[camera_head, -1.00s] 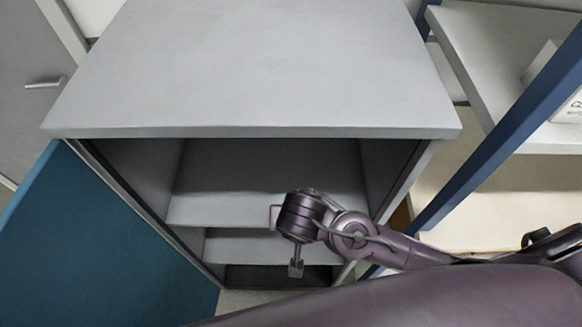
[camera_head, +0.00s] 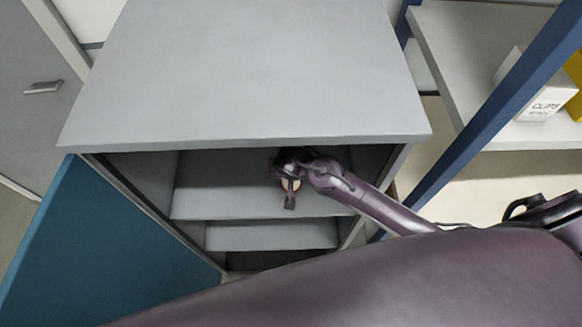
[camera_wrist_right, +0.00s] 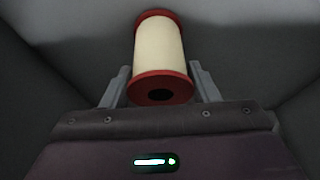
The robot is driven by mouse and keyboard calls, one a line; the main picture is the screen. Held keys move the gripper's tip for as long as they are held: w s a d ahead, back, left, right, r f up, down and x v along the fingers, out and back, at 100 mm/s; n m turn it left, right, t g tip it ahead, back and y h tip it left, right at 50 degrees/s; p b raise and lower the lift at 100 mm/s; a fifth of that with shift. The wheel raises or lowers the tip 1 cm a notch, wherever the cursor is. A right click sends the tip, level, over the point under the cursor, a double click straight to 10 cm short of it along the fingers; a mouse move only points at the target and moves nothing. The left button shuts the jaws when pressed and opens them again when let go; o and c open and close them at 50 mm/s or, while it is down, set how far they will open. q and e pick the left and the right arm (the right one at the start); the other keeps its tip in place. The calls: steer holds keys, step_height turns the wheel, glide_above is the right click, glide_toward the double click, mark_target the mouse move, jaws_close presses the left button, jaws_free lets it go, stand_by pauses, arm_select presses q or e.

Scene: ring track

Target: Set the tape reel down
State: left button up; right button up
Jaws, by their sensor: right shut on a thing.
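The tape reel (camera_wrist_right: 159,50) has a cream middle and red ends. In the right wrist view it is between the two grey fingers of my right gripper (camera_wrist_right: 160,85), which is shut on it. In the head view my right gripper (camera_head: 290,190) is inside the open grey cabinet (camera_head: 250,80), at the upper shelf (camera_head: 235,205). Only a small pale part of the reel shows there, behind the gripper. Whether the reel touches the shelf is hidden. My left gripper is not in view.
A lower shelf (camera_head: 270,235) lies below the upper one. The teal cabinet door (camera_head: 110,245) stands open at left. A blue rack post (camera_head: 480,130) rises at right, beside a rack shelf with a white clips box (camera_head: 540,105). The upper shelf's left part is bare.

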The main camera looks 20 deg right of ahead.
steer(key=shift+f, duration=0.1)
steer(key=o, duration=1.1)
steer(key=shift+c, duration=0.2)
steer(key=shift+r, duration=0.25)
steer(key=shift+s+a+r, duration=0.15)
steer(key=shift+s+r, duration=0.05)
steer(key=shift+r, duration=0.05)
steer(key=b+v, duration=0.2)
steer(key=v, duration=0.3)
steer(key=shift+s+r, duration=0.1)
steer(key=shift+r, duration=0.1)
steer(key=shift+s+r, duration=0.2)
steer(key=shift+r, duration=0.4)
steer(key=shift+s+f, duration=0.1)
